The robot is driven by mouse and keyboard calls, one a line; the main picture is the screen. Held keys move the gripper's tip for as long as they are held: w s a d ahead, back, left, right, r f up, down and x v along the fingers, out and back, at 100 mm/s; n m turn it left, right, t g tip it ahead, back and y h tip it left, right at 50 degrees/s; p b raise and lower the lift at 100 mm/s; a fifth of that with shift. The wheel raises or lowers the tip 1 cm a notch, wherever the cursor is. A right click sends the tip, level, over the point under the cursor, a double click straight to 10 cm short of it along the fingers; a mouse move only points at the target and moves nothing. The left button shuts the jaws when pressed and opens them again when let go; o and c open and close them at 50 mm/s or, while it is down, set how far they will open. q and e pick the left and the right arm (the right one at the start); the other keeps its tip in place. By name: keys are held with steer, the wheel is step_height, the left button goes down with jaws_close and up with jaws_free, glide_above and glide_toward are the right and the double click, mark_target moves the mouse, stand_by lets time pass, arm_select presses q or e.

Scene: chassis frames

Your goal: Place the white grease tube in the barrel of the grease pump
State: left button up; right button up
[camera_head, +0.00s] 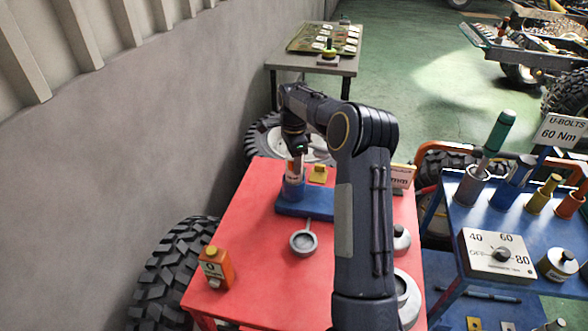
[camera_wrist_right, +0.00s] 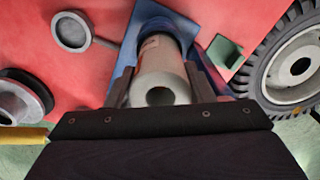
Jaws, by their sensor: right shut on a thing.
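The white grease tube (camera_wrist_right: 158,62) stands between the fingers of my right gripper (camera_wrist_right: 161,88), seen from its holed end in the wrist view. In the head view the tube (camera_head: 294,170) shows with an orange-red mark, below my right gripper (camera_head: 296,150). The gripper is shut on it. The grease pump has a blue base (camera_head: 291,209) and a grey-blue barrel (camera_head: 292,188) at the table's middle. The tube is lined up over the barrel and its lower end appears to be at or inside the mouth; how deep is hidden. My left gripper is out of view.
The red table (camera_head: 262,235) also holds a round grey dish with a handle (camera_head: 303,242), an orange bottle (camera_head: 215,268), a yellow block (camera_head: 318,174) and metal containers (camera_head: 401,240). A blue tool cart (camera_head: 450,222) stands at right. Tyres (camera_head: 180,262) flank the table.

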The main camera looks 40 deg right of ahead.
steer(key=shift+f, duration=1.75)
steer(key=shift+f, duration=0.1)
steer(key=o, duration=1.1)
steer(key=shift+f, duration=0.1)
